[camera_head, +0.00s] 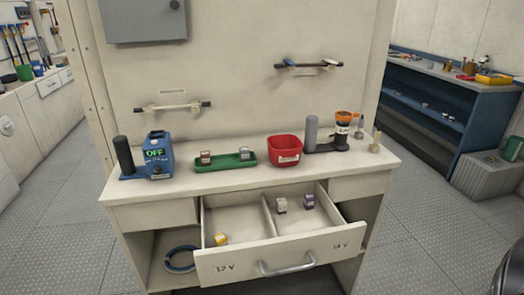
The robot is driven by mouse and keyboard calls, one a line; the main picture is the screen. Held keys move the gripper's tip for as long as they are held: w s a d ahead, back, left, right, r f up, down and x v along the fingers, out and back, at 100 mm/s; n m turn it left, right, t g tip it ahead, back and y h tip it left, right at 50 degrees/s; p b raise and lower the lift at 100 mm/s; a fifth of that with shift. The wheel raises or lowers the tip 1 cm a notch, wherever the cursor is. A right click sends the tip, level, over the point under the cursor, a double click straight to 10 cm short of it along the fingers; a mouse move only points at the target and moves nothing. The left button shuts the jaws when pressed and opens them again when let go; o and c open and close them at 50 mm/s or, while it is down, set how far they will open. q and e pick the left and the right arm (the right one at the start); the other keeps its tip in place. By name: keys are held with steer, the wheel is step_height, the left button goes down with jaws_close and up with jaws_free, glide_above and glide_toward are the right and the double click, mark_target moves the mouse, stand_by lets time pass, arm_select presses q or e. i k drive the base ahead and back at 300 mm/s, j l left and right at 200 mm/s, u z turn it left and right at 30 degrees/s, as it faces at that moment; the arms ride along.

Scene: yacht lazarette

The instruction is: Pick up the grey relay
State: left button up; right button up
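A small pale grey relay (281,205) sits in the right compartment of the open drawer (285,256), close to the divider. A purple-topped relay (309,201) sits to its right in the same compartment. A yellow relay (221,239) lies in the left compartment near the drawer front. Two more small relays, one left (205,157) and one right (245,153), stand in the green tray (225,163) on the counter; they look greyish with darker, reddish marks, too small to tell clearly.
The drawer front reads 12 V at left; the right label is less clear. On the counter (350,163) stand a blue device reading OFF (158,155), a red bin (285,151) and an orange-topped black item (345,125). A blue ring (181,258) lies in the lower cabinet.

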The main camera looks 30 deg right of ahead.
mark_target(244, 152)
steer(key=z, duration=0.95)
steer(key=l+u, duration=0.4)
steer(key=k+l+u, duration=0.1)
steer(key=l+u, duration=0.3)
